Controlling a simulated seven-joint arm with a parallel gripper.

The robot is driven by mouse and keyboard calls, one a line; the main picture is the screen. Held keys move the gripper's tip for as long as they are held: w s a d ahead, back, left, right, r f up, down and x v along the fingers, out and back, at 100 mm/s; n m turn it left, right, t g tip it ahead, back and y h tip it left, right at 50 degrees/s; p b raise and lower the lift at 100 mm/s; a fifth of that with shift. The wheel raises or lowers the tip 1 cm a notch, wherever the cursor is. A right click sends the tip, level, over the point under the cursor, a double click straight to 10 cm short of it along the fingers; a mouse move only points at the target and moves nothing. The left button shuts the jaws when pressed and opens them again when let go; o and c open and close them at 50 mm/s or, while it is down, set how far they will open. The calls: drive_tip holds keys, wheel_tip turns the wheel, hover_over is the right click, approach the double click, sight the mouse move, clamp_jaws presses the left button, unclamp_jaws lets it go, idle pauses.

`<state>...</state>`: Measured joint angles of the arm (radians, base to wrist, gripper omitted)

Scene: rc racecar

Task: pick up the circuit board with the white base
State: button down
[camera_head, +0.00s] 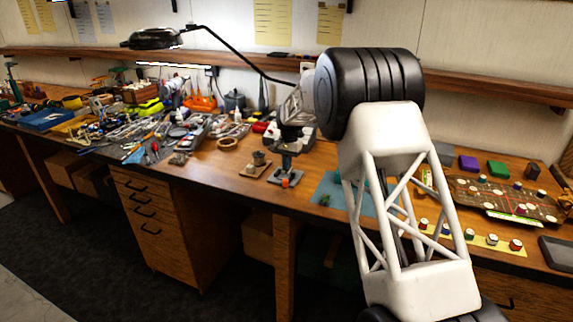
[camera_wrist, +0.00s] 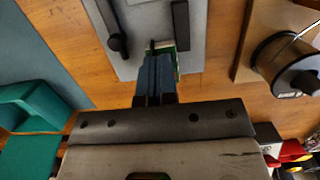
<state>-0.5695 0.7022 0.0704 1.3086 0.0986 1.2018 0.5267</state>
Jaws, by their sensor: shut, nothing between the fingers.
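My gripper (camera_wrist: 158,60) is shut and empty in the wrist view, its blue-grey fingers over a light grey plate. A small green piece with a pale edge (camera_wrist: 177,68) shows just beside and behind the fingers; it looks like the circuit board, but the fingers hide most of it. I cannot tell whether the fingers touch it. In the head view my gripper (camera_head: 290,150) is at the front part of the bench, above a grey stand (camera_head: 283,179). The board cannot be made out there.
A spool (camera_wrist: 290,65) on a wooden block is to the right in the wrist view. Teal objects (camera_wrist: 35,105) are at left, near a grey-blue mat (camera_wrist: 30,45). The bench's left side (camera_head: 150,130) is crowded with tools. Some bare wood surrounds the stand.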

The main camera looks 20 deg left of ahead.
drive_tip(key=shift+d+r, duration=0.1)
drive_tip(key=shift+d, duration=0.05)
drive_tip(key=shift+r, duration=0.35)
drive_tip(key=w, duration=1.1)
drive_tip(key=shift+w, duration=0.15)
drive_tip(key=shift+w+r, duration=0.1)
drive_tip(key=shift+w, duration=0.2)
idle(0.5)
